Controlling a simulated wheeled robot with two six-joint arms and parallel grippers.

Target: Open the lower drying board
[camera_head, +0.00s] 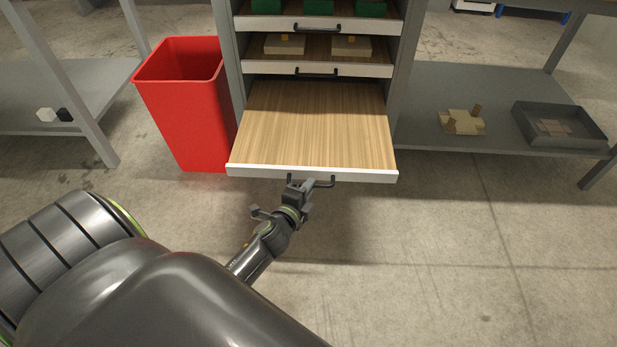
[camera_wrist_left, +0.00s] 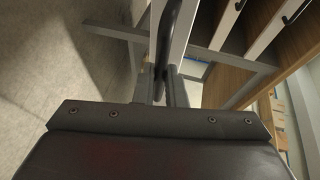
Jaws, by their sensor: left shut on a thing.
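The lower drying board (camera_head: 320,125) is a wooden drawer board with a white front edge, pulled out from the rack toward me; its surface is bare. Its dark bar handle (camera_head: 325,183) is on the front. My left gripper (camera_head: 299,186) is at the left part of this handle, shut on it. In the left wrist view the fingers (camera_wrist_left: 161,88) close around the dark handle bar (camera_wrist_left: 168,35) beside the white board front (camera_wrist_left: 182,35). My right gripper is in neither view.
Above are two more boards with handles; the middle one (camera_head: 316,68) carries beige blocks, the top one green boxes. A red bin (camera_head: 185,105) stands close left of the board. A grey shelf (camera_head: 420,125) at right holds wooden parts and a dark tray (camera_head: 520,125). The floor in front is clear.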

